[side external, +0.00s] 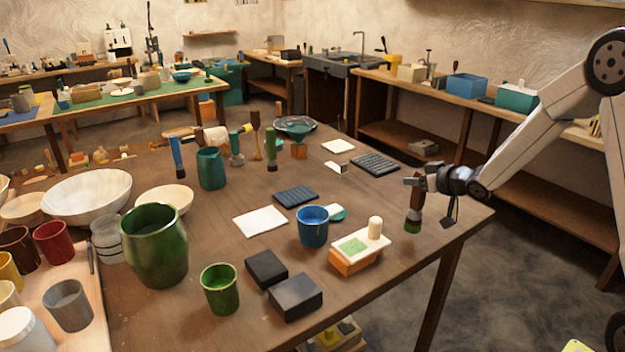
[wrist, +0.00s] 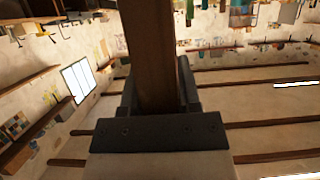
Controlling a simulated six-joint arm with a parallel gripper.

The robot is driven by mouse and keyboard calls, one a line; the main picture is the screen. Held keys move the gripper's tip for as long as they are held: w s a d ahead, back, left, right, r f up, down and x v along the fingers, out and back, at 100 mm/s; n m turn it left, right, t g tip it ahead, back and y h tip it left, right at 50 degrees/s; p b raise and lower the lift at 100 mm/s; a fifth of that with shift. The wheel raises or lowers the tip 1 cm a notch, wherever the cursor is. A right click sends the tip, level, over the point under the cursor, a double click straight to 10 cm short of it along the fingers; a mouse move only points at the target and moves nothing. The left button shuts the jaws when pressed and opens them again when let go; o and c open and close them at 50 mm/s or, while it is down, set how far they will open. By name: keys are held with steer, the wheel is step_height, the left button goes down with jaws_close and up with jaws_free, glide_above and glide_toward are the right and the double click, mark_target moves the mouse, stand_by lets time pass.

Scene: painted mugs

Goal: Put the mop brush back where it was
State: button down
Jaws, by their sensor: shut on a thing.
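My gripper (side external: 416,186) is near the table's right end, shut on the mop brush (side external: 413,216). In the wrist view, a brown handle (wrist: 150,60) runs between the two fingers of my gripper (wrist: 158,95). The brush's lower end is not visible there. Several other brush-like tools stand farther back, including a blue one (side external: 177,158) and a green one (side external: 270,155).
Left of the brush is an orange-based box (side external: 352,262) with a pale top and a peg. A blue mug (side external: 312,226), green mug (side external: 219,290), dark blocks (side external: 295,297) and dark ridged pad (side external: 376,164) stand around. The tabletop near the right corner is clear.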

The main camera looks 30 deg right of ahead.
mark_target(416, 190)
steer(key=shift+w+f, duration=0.25)
steer(key=shift+f, duration=1.7)
steer(key=shift+c, duration=1.6)
jaws_free()
steer(key=shift+s+d+r, duration=0.1)
steer(key=shift+s+r, duration=0.25)
steer(key=shift+s, duration=0.05)
steer(key=v, duration=1.1)
steer(key=shift+s, duration=0.15)
